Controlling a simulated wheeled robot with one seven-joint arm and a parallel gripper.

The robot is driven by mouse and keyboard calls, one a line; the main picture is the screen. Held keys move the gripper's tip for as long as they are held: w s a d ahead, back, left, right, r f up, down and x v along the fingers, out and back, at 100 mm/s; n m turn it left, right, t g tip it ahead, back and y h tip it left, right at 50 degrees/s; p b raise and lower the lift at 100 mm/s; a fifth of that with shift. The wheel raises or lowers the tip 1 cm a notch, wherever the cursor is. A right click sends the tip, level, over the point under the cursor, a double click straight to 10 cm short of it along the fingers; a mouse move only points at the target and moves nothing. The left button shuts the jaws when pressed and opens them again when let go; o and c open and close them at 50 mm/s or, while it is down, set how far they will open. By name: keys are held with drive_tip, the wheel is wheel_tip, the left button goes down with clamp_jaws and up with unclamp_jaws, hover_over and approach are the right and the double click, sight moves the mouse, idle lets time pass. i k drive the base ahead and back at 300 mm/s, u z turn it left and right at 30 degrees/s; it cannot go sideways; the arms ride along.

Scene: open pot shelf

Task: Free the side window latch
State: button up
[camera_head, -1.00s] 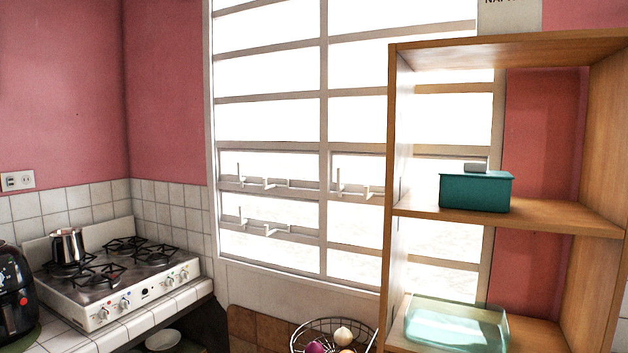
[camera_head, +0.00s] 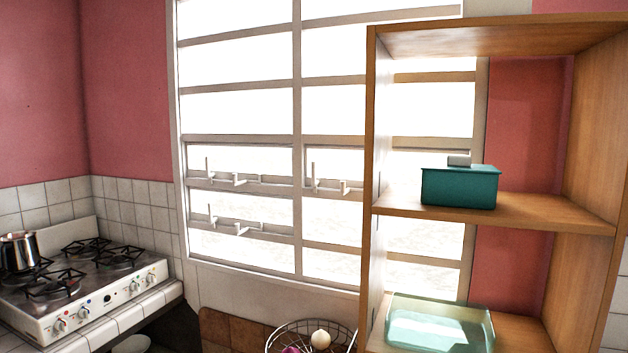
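The window (camera_head: 296,110) is a white-framed grid of bright panes on the back wall. Its lower panes carry several white latches with upright handles: one at upper left (camera_head: 238,181), one below it (camera_head: 241,228), and one at the right (camera_head: 345,187) beside the shelf. I cannot tell which is the side latch. My gripper is not in view.
A teal lidded box (camera_head: 459,187) sits on the middle shelf board. A clear glass dish (camera_head: 440,326) is on the board below. A wire basket (camera_head: 312,336) with onions stands left of the shelf. A stove (camera_head: 84,285) with a metal pot (camera_head: 19,252) is at left.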

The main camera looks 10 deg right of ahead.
sight(315, 183)
drive_tip(key=u, duration=0.55)
drive_tip(key=i, duration=0.5)
drive_tip(key=u, duration=1.05)
drive_tip(key=i, duration=0.65)
drive_tip(key=u, duration=0.1)
